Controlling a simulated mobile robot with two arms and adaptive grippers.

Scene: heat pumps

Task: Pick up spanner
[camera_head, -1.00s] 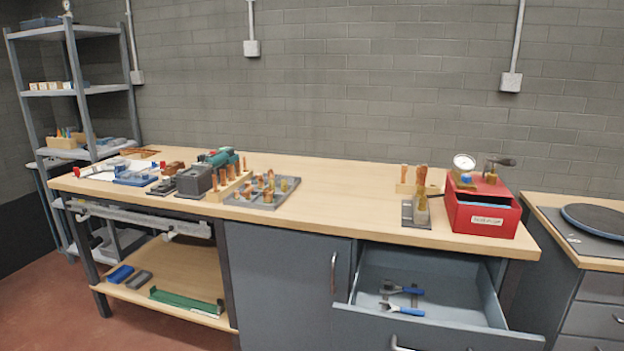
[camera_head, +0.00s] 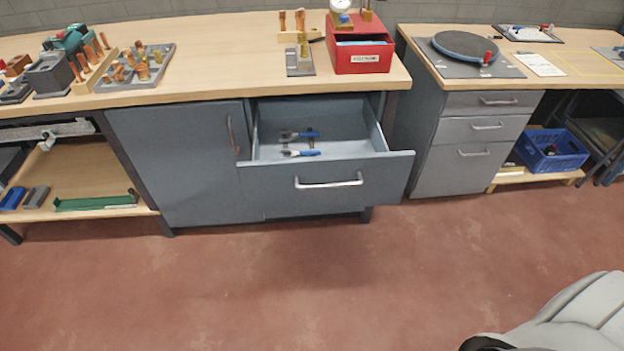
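Two blue-handled spanners lie in the open drawer (camera_head: 327,173) under the workbench. The farther spanner (camera_head: 300,134) and the nearer spanner (camera_head: 301,153) lie roughly parallel, with dark pieces beside or under them that are too small to make out. Both spanners look untouched. A light grey part of my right arm (camera_head: 570,318) shows at the lower right corner. Neither gripper's fingers can be seen, and my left arm is out of the picture.
The drawer sticks out from the workbench (camera_head: 225,60). A red box (camera_head: 358,58) stands on the bench above it. A second bench with drawers (camera_head: 478,128) stands to the right, with a blue crate (camera_head: 551,150) beside it. The floor (camera_head: 270,270) in front is clear.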

